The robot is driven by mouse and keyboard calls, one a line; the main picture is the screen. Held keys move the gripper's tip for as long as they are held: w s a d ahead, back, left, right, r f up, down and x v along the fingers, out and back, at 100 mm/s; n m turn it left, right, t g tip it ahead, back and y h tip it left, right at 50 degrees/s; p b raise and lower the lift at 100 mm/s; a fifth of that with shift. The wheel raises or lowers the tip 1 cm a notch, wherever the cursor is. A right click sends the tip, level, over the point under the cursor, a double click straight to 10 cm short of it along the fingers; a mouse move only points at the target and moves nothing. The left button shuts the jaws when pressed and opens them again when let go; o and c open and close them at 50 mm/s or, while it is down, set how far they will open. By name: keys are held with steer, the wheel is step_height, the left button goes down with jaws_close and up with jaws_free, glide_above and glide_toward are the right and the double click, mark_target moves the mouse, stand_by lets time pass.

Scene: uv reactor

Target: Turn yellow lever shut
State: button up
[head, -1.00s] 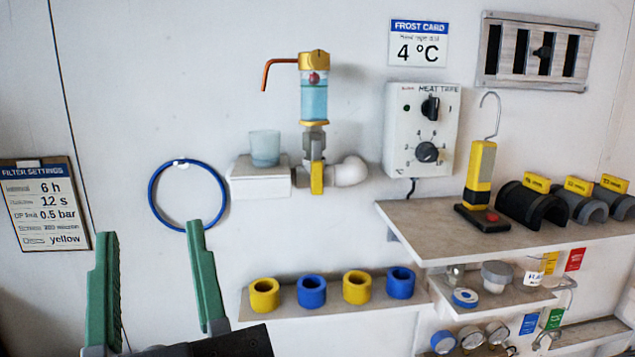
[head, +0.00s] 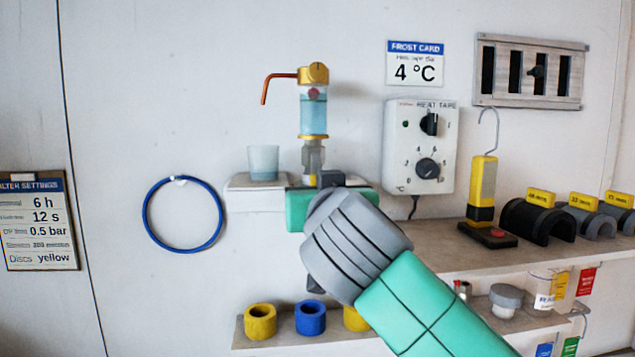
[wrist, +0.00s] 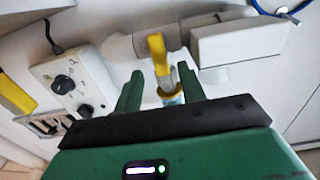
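The yellow lever (wrist: 157,52) sits on the valve of the filter unit, below its clear cylinder (head: 313,112). In the wrist view it lies ahead of and between the two green fingers of my gripper (wrist: 160,84), which are apart with nothing held. I cannot tell whether a finger touches it. In the head view my arm hides nearly all of the lever and the fingertips; only a small yellow bit shows under the cylinder. The white pipe (wrist: 121,47) beside the valve shows in the wrist view.
A glass beaker (head: 263,162) stands on the ledge left of the valve. The heat tape box (head: 419,150) hangs to the right. A blue ring (head: 152,222) hangs at left. A shelf below holds yellow and blue rings (head: 260,321). The wall above the cylinder is clear.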

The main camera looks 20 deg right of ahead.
steer(key=shift+p+x, duration=0.4)
steer(key=shift+x, duration=1.4)
jaws_close()
